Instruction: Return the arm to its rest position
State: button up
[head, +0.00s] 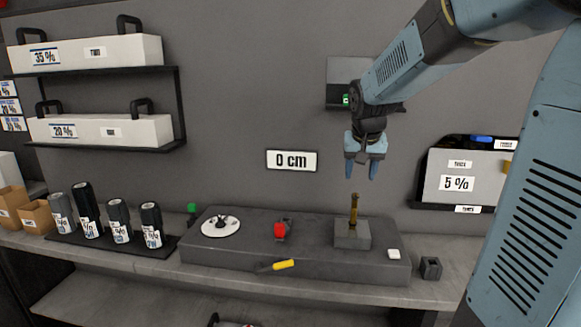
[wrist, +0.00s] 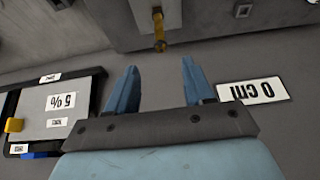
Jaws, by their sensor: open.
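My gripper (head: 361,172) hangs at the end of my blue arm, pointing down in front of the grey wall. Its two blue fingers are apart, with nothing between them. In the wrist view my gripper (wrist: 155,82) also shows open and empty. Below it in the head view, a brass-coloured upright piece (head: 353,209) stands in a grey block (head: 352,234) on the dark raised slab. The fingertips are above this piece and apart from it. It also shows beyond the fingers in the wrist view (wrist: 158,28).
The dark slab (head: 230,258) on the bench holds a white disc (head: 221,227), a red-topped item (head: 280,230) and a yellow-handled tool (head: 283,264). Several dark rolls (head: 119,221) stand at left. A "5 %" box (head: 462,176) is on the right wall, near my arm. A "0 cm" sign (head: 291,160) hangs mid-wall.

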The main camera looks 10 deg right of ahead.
jog(key=s+a+n, duration=0.1)
jog(key=s+a, duration=0.1)
jog(key=s, duration=0.9)
jog(key=s+a+r+n+t+y, duration=0.1)
jog(key=s+a+n, duration=0.1)
jog(key=s, duration=1)
jog(key=shift+s+a, duration=0.25)
jog(key=shift+a, duration=0.3)
